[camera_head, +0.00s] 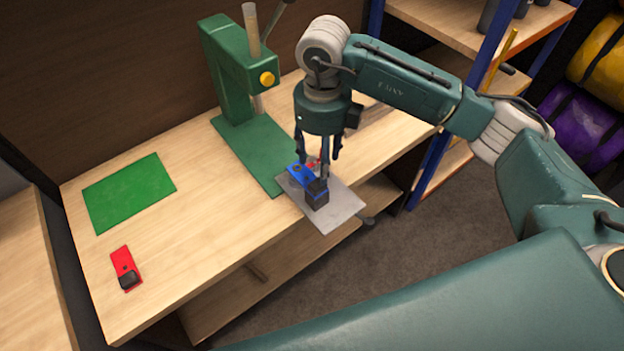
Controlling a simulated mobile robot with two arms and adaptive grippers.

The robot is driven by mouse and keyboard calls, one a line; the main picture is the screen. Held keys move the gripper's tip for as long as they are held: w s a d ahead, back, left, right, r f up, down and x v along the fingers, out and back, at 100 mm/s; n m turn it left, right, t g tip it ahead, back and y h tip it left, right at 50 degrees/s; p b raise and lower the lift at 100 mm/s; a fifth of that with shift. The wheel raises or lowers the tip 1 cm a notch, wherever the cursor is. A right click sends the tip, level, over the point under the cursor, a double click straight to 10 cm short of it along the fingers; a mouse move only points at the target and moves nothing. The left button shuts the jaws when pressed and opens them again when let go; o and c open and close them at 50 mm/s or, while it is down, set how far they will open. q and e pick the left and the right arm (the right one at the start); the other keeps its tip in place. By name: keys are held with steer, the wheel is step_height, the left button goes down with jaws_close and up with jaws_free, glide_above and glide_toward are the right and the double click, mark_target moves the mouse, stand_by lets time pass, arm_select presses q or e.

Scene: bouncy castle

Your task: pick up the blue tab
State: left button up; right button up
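The blue tab (300,174) lies on a grey plate (341,204) at the front edge of the workbench. A black block (317,193) sits at its near end. My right gripper (319,160) points straight down, directly over the tab and close to it. Its fingers are spread apart, and I cannot tell whether any touches the tab. A small red bit (311,163) shows between the fingers. The fingers partly hide the far side of the tab. My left gripper is not in view.
A green press (232,75) with a yellow knob stands behind the gripper on its green base (255,150). A green mat (130,190) and a red tab (122,260) with a black block lie at left. The bench (190,240) between is clear. Shelves (465,20) stand at right.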

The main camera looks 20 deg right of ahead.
mark_target(318, 184)
step_height(318, 184, down, 3)
steer(key=shift+r+p, duration=0.15)
steer(key=shift+p, duration=0.2)
steer(key=shift+f+p, duration=0.3)
steer(key=shift+p, duration=0.05)
steer(key=f, duration=0.1)
steer(key=f+p, duration=0.2)
steer(key=shift+a+f, duration=0.3)
steer(key=shift+f, duration=0.5)
steer(key=c, duration=1.3)
